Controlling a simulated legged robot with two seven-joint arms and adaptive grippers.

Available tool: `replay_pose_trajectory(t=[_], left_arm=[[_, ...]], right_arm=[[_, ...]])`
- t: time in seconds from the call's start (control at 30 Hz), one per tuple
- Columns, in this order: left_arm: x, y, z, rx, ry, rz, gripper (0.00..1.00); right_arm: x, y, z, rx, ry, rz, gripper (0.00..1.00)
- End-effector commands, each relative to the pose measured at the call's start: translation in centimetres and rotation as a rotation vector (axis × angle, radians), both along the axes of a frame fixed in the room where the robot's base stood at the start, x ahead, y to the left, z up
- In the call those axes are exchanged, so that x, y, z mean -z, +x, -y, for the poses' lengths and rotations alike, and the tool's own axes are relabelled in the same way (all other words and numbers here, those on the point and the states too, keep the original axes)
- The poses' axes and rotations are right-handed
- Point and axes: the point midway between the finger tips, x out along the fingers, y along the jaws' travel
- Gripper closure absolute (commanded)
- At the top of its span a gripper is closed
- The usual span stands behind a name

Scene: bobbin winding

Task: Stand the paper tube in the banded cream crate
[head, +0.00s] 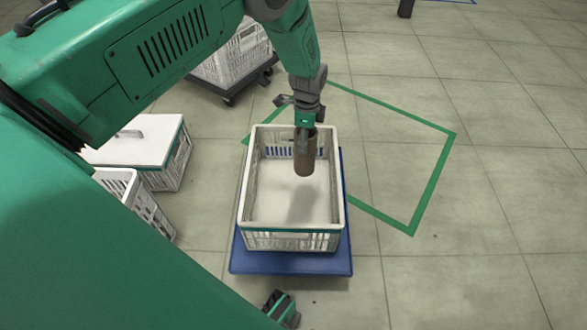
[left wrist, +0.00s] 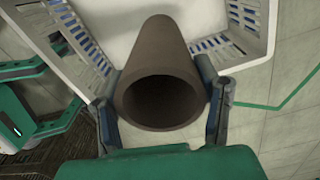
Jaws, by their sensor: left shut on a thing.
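The brown paper tube (head: 306,160) is roughly upright in my left gripper (head: 305,130), over the far right part of the crate's interior. The left wrist view shows its open near end (left wrist: 160,102) between the two fingers (left wrist: 164,100), which are shut on it. The cream crate (head: 290,242) has slatted walls and a green band along its near side. Its floor looks bare, with a soft shadow below the tube. I cannot tell how far the tube's lower end is from the floor.
The crate stands on a blue base (head: 290,263). A green outline (head: 434,180) marks the floor to the right, where there is free room. A lidded white crate (head: 140,145) and an open one (head: 135,195) stand at left. Another crate (head: 235,58) sits on a dark dolly behind.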

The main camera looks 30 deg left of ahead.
Motion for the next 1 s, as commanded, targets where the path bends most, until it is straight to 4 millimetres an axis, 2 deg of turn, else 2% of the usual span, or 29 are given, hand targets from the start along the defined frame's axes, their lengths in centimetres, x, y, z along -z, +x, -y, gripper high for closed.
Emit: replay_pose_trajectory(t=[0.03,0.1,0.3,0.5,0.6,0.77,1.0], left_arm=[[2.0,0.0,-1.2,0.072,0.000,-0.003,0.88],[3.7,0.1,-2.4,0.172,-0.001,-0.002,0.88],[6.5,0.1,-4.1,0.324,-0.001,0.000,0.88],[10.6,0.0,-4.3,0.341,-0.001,-0.003,0.88],[12.0,0.0,-4.3,0.341,-0.001,-0.002,0.88],[13.0,0.1,-4.2,0.340,-0.001,0.001,0.88],[16.3,0.0,-4.2,0.339,-0.001,-0.001,0.88]], right_arm=[[0.1,0.0,0.0,0.000,0.000,0.001,0.60],[0.2,0.0,0.0,0.000,0.000,0.001,0.60],[0.5,0.1,0.0,0.000,0.000,0.001,0.60],[2.4,0.0,0.0,0.000,0.000,0.001,0.60],[3.1,0.0,0.0,0.001,0.000,0.001,0.60],[3.5,0.0,0.0,0.001,0.000,0.001,0.60],[5.2,0.0,0.0,0.001,0.000,0.001,0.60]])
